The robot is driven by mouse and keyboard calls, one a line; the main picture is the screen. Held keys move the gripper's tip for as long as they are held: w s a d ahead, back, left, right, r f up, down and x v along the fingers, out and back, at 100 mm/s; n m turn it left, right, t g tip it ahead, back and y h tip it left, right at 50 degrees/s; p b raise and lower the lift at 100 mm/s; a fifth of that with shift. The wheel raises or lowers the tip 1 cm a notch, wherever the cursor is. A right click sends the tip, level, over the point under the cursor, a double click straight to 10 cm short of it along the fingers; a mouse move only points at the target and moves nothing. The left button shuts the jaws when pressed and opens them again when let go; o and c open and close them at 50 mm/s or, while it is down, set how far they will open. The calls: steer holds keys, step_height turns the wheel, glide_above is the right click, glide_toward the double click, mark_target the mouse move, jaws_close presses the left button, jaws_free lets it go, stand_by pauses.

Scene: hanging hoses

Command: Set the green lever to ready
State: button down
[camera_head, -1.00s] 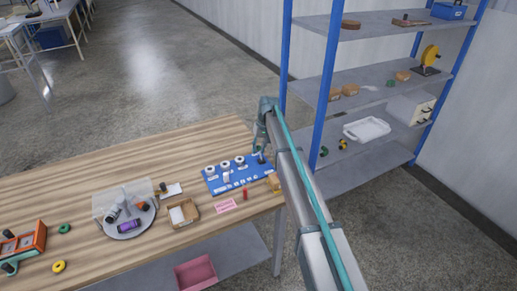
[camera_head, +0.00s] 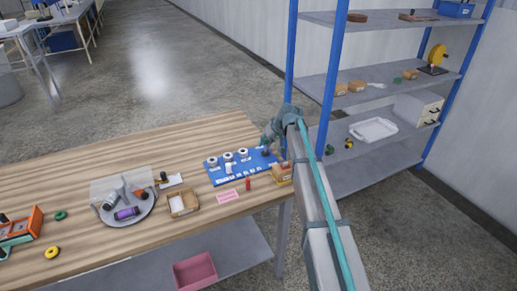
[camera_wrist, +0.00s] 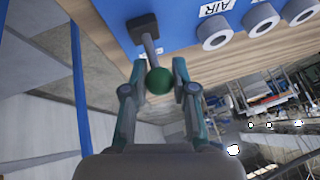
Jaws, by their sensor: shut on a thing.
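The green lever (camera_wrist: 159,81) has a round green knob on a grey rod. The rod rises from a dark square base on the blue panel (camera_wrist: 180,28). My gripper (camera_wrist: 159,70) is shut on the lever, with the knob between its two fingers. In the head view the blue panel (camera_head: 225,180) lies on the wooden table, and my gripper (camera_head: 271,146) is at its far right end. My gripper and arm hide the lever there. I cannot read a lever position label.
White round ports (camera_head: 228,157) sit on the panel; a label beside one reads "AIR" in the wrist view. A red cylinder (camera_head: 248,184), a pink label (camera_head: 229,197) and an open box (camera_head: 184,203) are near the panel. Shelving (camera_head: 375,83) stands behind my arm at right.

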steer(key=shift+s+d+f+t+y+b, duration=0.2)
steer(key=shift+s+t+y+b, duration=0.15)
steer(key=shift+t+b, duration=0.45)
steer(key=shift+r, duration=0.15)
steer(key=c, duration=0.9)
jaws_free()
steer(key=shift+s+r, duration=0.1)
steer(key=v, duration=1.2)
